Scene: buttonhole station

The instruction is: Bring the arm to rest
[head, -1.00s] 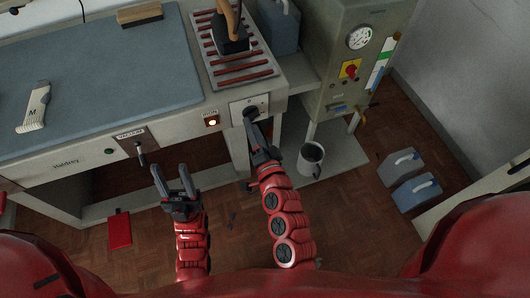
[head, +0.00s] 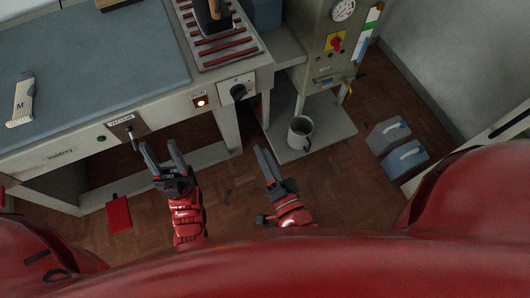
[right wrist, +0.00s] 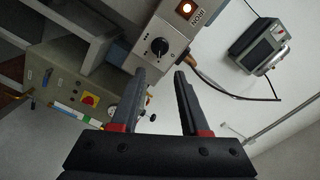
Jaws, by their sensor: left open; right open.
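My right gripper (head: 264,153) is open and empty in the head view, over the floor in front of the bench and apart from it. In the right wrist view its two fingers (right wrist: 158,78) stand apart with nothing between them. A black rotary knob (head: 238,92) on a pale box at the bench front lies beyond the fingertips; it also shows in the right wrist view (right wrist: 160,46). My left gripper (head: 160,148) is open and empty, close to the bench front below a small lever switch (head: 131,134). I cannot tell whether it touches anything.
A lit lamp (head: 200,102) sits beside the knob. An iron (head: 212,18) stands on a slatted rest. Two grey weights (head: 406,155) and a red pedal (head: 118,214) are on the floor. Open floor lies between them.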

